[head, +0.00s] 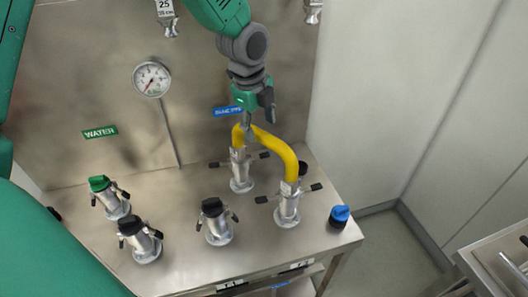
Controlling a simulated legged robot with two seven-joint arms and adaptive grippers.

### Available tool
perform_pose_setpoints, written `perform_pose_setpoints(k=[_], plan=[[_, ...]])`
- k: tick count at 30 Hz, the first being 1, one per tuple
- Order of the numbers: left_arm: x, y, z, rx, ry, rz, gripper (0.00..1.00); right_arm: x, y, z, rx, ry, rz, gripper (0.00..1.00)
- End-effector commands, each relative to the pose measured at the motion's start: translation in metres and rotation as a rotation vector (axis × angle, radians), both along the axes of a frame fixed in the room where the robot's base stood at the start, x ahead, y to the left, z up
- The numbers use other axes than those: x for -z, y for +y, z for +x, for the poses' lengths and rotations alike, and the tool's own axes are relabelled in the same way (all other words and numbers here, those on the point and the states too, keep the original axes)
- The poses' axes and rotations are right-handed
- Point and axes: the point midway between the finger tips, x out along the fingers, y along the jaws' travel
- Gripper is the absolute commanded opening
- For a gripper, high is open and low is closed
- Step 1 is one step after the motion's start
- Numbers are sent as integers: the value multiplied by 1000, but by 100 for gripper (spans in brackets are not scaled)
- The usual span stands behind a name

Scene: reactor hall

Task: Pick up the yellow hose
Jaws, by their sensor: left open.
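The yellow hose (278,144) is a short bent tube in the head view. It arches between two metal couplings with black levers, a rear one (240,168) and a front one (287,204), on the steel bench. My left gripper (257,118) is above the rear end of the hose, with its fingers pointing down. It is open. One finger overlaps the hose's rear end in the picture; I cannot tell whether they touch. My right gripper is not in view.
Black-capped fittings (215,221) and a green-capped one (109,198) stand on the steel bench (185,267). A blue cap (340,216) is near its right edge. A gauge (152,79) and labels are on the back panel. Open floor lies right of the bench.

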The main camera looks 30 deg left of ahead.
Motion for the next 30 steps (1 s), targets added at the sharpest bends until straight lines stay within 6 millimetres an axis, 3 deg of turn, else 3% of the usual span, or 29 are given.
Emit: perform_pose_setpoints(k=[7,16,17,21,30], plan=[[37,2,8,0,5,1,51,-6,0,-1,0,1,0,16],[42,2,8,0,1,0,51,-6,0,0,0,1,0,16],[42,2,8,0,1,0,48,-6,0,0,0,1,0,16],[42,2,8,0,2,0,0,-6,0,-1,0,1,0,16],[42,2,9,0,2,0,0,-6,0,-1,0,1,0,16]])
